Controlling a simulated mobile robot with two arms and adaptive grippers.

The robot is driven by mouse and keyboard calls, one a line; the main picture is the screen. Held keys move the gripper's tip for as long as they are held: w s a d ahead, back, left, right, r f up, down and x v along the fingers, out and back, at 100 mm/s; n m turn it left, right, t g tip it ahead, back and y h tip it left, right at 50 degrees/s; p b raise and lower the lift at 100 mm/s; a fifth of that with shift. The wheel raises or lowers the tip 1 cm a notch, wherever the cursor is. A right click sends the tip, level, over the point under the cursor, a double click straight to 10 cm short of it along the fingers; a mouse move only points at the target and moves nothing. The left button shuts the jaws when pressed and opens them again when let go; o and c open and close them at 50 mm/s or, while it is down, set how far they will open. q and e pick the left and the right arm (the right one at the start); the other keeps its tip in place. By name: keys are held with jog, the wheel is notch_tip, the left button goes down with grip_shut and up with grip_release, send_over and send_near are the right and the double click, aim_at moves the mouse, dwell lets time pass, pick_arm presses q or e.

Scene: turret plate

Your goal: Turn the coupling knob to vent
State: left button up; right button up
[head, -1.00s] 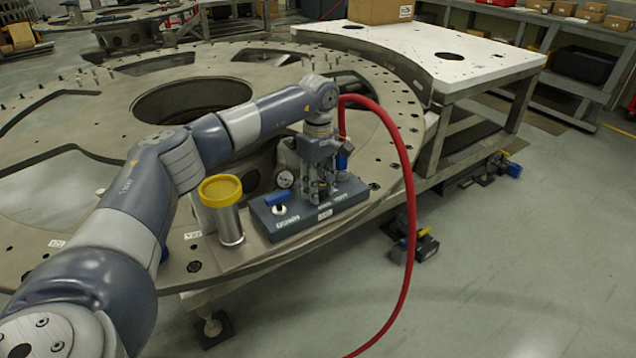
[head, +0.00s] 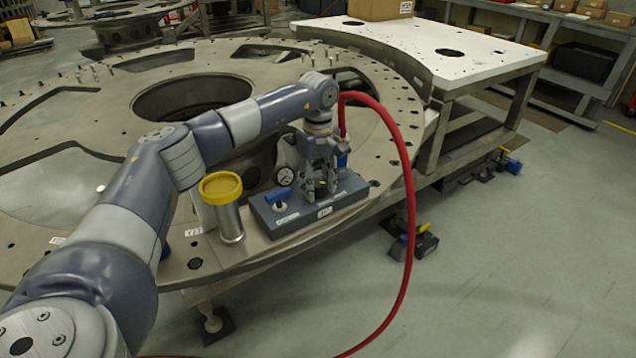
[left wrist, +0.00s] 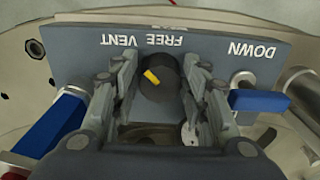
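The coupling knob (left wrist: 158,88) is a round black knob with a yellow pointer mark, on the grey-blue coupling block (head: 290,218). In the left wrist view the mark slants up and to the left; the upside-down labels FREE and VENT are printed beyond the knob. My left gripper (left wrist: 160,82) is open, with one finger on each side of the knob and narrow gaps visible. It also shows in the head view (head: 320,190), pointing down over the block, where its fingers mostly hide the knob. My right gripper is in neither view.
A blue lever (head: 279,195) and a gauge (head: 285,175) sit on the block's left part. A yellow-topped metal cylinder (head: 228,208) stands left of it. A red hose (head: 408,200) arcs down to the right. The block rests on the large round metal plate (head: 90,110).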

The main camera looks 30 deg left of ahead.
aim_at(318, 182)
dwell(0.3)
pick_arm(q)
notch_tip(318, 182, up, 12)
dwell(0.5)
dwell(0.3)
